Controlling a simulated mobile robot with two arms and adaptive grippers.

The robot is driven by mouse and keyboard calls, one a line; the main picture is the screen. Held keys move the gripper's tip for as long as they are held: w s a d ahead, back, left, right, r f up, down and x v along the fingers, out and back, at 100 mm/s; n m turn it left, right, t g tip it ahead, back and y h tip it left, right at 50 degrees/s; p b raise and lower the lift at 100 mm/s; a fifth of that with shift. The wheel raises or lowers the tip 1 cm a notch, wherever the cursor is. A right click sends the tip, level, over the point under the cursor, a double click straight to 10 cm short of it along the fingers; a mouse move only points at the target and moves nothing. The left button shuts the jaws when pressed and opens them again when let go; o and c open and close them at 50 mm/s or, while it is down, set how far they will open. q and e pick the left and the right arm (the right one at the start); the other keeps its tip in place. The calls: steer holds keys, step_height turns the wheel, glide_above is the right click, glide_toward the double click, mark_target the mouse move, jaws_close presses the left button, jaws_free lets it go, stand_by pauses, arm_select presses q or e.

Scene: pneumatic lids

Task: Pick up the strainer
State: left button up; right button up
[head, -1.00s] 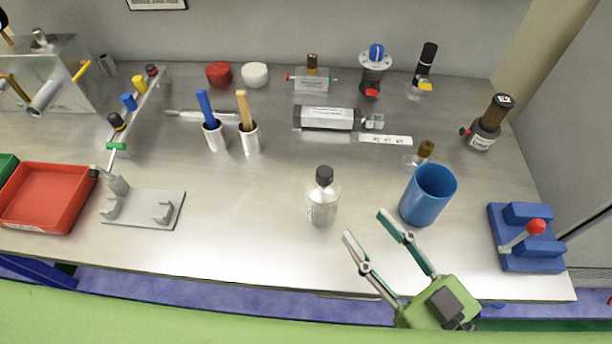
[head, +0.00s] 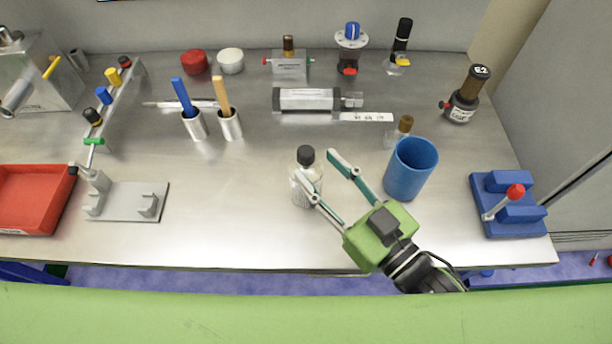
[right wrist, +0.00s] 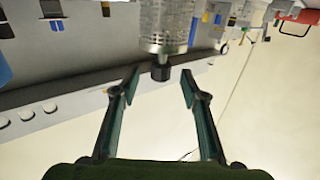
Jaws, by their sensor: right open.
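The strainer appears to be the clear and silver cylinder with a dark knob (head: 304,190), standing upright near the front middle of the table. The right wrist view shows its perforated metal wall (right wrist: 165,35) and black knob. My right gripper (head: 315,163) is open. In the head view one finger passes in front of the strainer and the other is to its right. In the right wrist view the knob lies between the fingertips (right wrist: 160,74), apart from both, with the cylinder beyond. My left gripper is not in view.
A blue cup (head: 410,170) stands close to the right of my right gripper, with a small brown-capped bottle (head: 400,130) behind it. A blue block with a red-knobbed lever (head: 508,205) is farther right. The table left of the strainer is clear up to a grey stand (head: 128,202).

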mark_target(311, 162)
steer(key=p+x, duration=0.1)
steer(key=x, duration=0.2)
steer(key=shift+w+a+r, duration=0.1)
steer(key=shift+w+a, duration=0.2)
steer(key=shift+w+a+f, duration=0.2)
steer(key=shift+w+a, duration=0.05)
steer(key=shift+w, duration=0.05)
jaws_close()
arm_select(q)
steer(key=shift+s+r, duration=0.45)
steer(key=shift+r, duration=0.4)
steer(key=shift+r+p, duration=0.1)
steer(key=shift+p, duration=0.2)
arm_select(e)
steer(key=shift+r, duration=0.15)
